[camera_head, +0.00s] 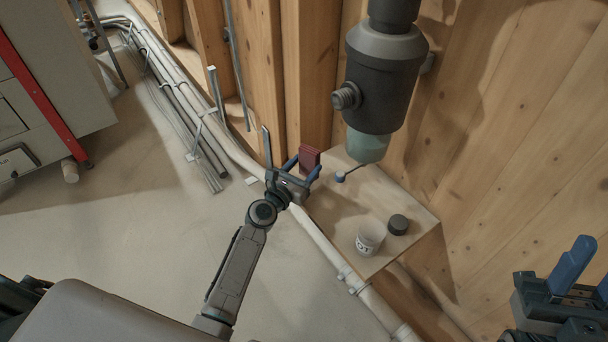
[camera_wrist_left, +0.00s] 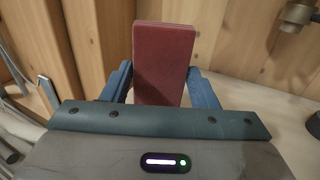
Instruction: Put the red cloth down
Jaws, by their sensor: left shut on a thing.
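The red cloth (camera_head: 309,160) is a folded dark red block, held upright between the blue fingers of my left gripper (camera_head: 303,169). In the left wrist view the red cloth (camera_wrist_left: 164,64) stands between both fingers of the left gripper (camera_wrist_left: 161,84), which is shut on it. It is near the far left edge of a small wooden shelf (camera_head: 330,215); I cannot tell whether it touches the shelf. My right gripper (camera_head: 572,275) is at the lower right, away from the shelf. One blue finger shows clearly, so its opening is unclear.
A white cup (camera_head: 370,239) and a dark round lid (camera_head: 398,224) stand at the shelf's front. A small blue-tipped rod (camera_head: 341,177) lies under a dark hanging cylinder (camera_head: 384,80). Pipes (camera_head: 240,160) run left of the shelf. The shelf's middle is clear.

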